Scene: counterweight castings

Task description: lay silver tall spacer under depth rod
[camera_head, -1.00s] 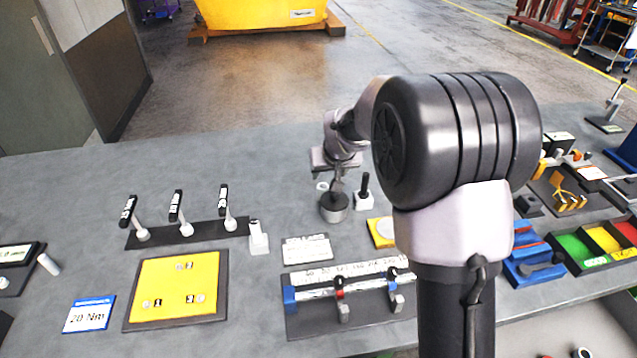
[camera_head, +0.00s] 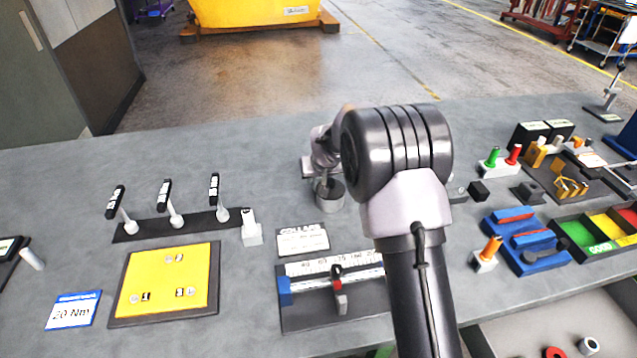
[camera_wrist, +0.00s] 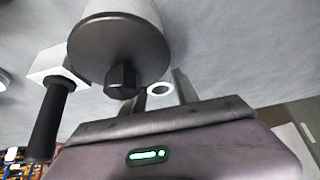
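A small silver-white ring (camera_wrist: 160,89) shows in the wrist view between the fingers of my gripper (camera_wrist: 163,92). It looks like a spacer; its height cannot be told. My fingers stand apart, and I see no clear contact with it. A grey cylinder (camera_wrist: 118,45) with a dark hex nut is close beside the fingers; it also shows in the head view (camera_head: 329,196). In the head view my gripper (camera_head: 318,182) is low behind this cylinder, partly hidden by my arm. Another silver ring (camera_head: 589,345) lies at the lower right. I cannot make out which part is the depth rod.
A black-handled tool in a white block (camera_wrist: 52,100) stands beside the cylinder in the wrist view. The COLLARS card (camera_head: 303,240) and ruler fixture (camera_head: 335,290) lie in front. A yellow board (camera_head: 168,280) lies left. Bare bench stretches behind the cylinder.

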